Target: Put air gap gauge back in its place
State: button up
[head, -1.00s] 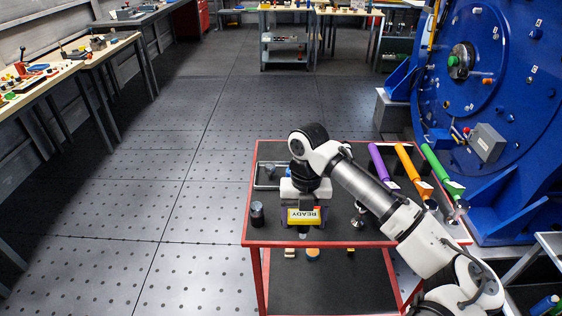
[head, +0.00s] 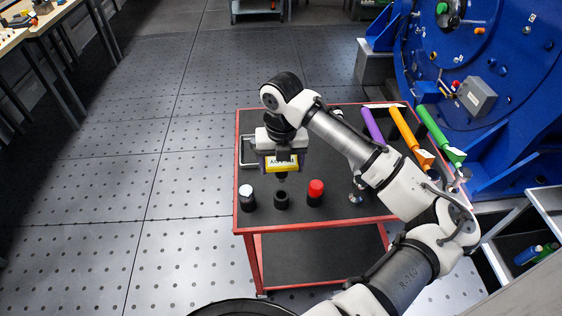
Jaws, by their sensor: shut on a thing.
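My gripper (head: 281,152) points down over the red-framed cart and is shut on a yellow and dark device, which I take to be the air gap gauge (head: 282,164). Its label is too small to read surely. A dark tip shows below it. Under it stands an open black round holder (head: 281,201) on the cart top. The gauge appears to be above this holder; whether they touch is unclear. The gripper fingers are mostly hidden behind the gauge.
A white-topped black cylinder (head: 247,197) and a red-capped one (head: 316,192) flank the holder. Purple (head: 371,125), orange (head: 402,130) and green (head: 434,129) tools lie at the cart's (head: 300,222) right. A metal tray (head: 247,151) sits left. The blue motor (head: 480,60) stands behind right.

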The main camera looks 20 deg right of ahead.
aim_at(281, 177)
jog(key=shift+r, duration=0.1)
jog(key=shift+r, duration=0.15)
jog(key=shift+f+b, duration=2.05)
jog(key=shift+f, duration=0.85)
jog(key=shift+f+b, duration=1.7)
jog(key=shift+f, duration=0.15)
jog(key=o, duration=1.4)
notch_tip(281, 177, up, 14)
jog(key=shift+f+b, duration=0.1)
jog(key=shift+b, duration=0.4)
